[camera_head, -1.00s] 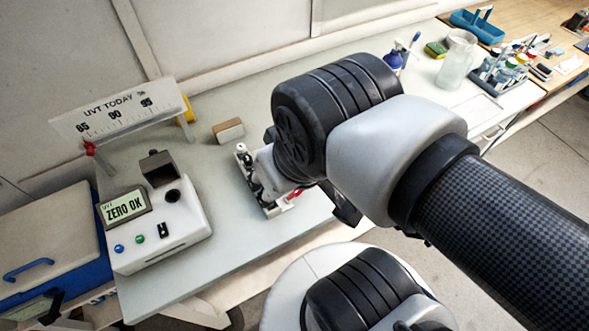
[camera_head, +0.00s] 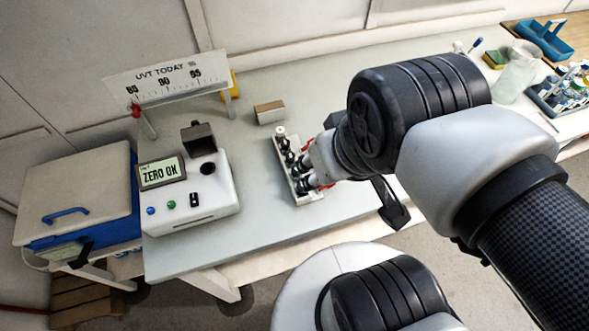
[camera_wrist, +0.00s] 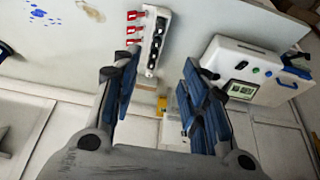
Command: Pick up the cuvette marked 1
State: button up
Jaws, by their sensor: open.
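A white rack (camera_head: 283,172) stands on the bench with several dark round-topped pieces in a row. It also shows in the wrist view (camera_wrist: 148,67), just beyond the fingers. Small red tags (camera_wrist: 134,29) with white marks stick out from one side of the rack. Their marks are too small to read, so I cannot tell which cuvette bears the 1. My gripper (camera_wrist: 157,64) is open and empty, its blue-padded fingers wide apart with the rack showing between them. In the head view my wrist and arm hide part of the rack's right side.
A white meter (camera_head: 190,205) reading "ZERO OK" stands left of the rack. Behind it is a "UVT TODAY" scale board (camera_head: 168,78). A small brown block (camera_head: 269,112) lies behind the rack. A glass jar (camera_head: 514,75) and blue caddy (camera_head: 545,38) stand far right.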

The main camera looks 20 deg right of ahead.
jog(key=shift+o, duration=0.5)
jog(key=n+g+p, duration=0.5)
jog(key=p, duration=0.3)
send_over(295, 169)
notch_tip(295, 169, down, 6)
notch_tip(295, 169, down, 12)
jog(key=b, duration=0.3)
jog(key=shift+d, duration=0.15)
notch_tip(295, 169, down, 5)
jog(key=shift+f+b, duration=0.2)
jog(key=shift+b, duration=0.75)
jog(key=shift+c, duration=0.5)
jog(key=shift+r, duration=0.1)
jog(key=c, duration=1)
